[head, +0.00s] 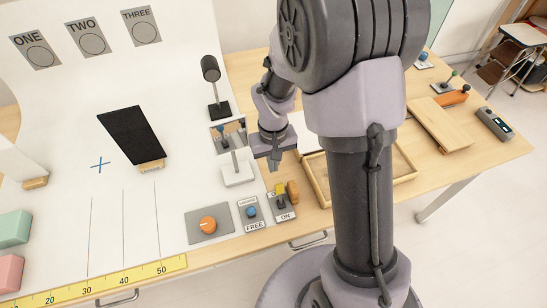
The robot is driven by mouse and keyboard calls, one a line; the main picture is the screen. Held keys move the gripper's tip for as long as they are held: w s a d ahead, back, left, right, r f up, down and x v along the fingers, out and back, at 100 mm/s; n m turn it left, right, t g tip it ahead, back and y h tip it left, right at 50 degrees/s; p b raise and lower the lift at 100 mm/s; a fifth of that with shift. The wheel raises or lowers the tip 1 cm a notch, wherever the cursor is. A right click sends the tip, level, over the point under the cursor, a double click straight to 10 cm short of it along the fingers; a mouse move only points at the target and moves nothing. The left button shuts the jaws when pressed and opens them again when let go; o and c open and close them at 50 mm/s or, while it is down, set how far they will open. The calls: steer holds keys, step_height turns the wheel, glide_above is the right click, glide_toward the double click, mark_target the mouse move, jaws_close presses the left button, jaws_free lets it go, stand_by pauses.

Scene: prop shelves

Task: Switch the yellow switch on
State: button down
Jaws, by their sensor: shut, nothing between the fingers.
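I cannot tell which way the lever is tipped. My gripper (275,167) points down above the table, just behind the switch in the picture and apart from it. Its fingers look shut and hold nothing.
A blue button (251,212) labelled FREE and an orange knob (208,224) on a grey plate are left of the switch. A white stand (238,170) and a wooden tray (405,178) flank my gripper.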

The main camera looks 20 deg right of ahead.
mark_target(280, 195)
steer(key=shift+s+f, duration=0.2)
steer(key=shift+f, duration=0.55)
steer(key=shift+s+r+b, duration=0.25)
steer(key=shift+s+r, duration=0.15)
steer(key=shift+s, duration=0.45)
steer(key=shift+s+r+b, duration=0.25)
steer(key=shift+s+r, duration=0.15)
steer(key=shift+s, duration=0.4)
steer(key=shift+s, duration=0.1)
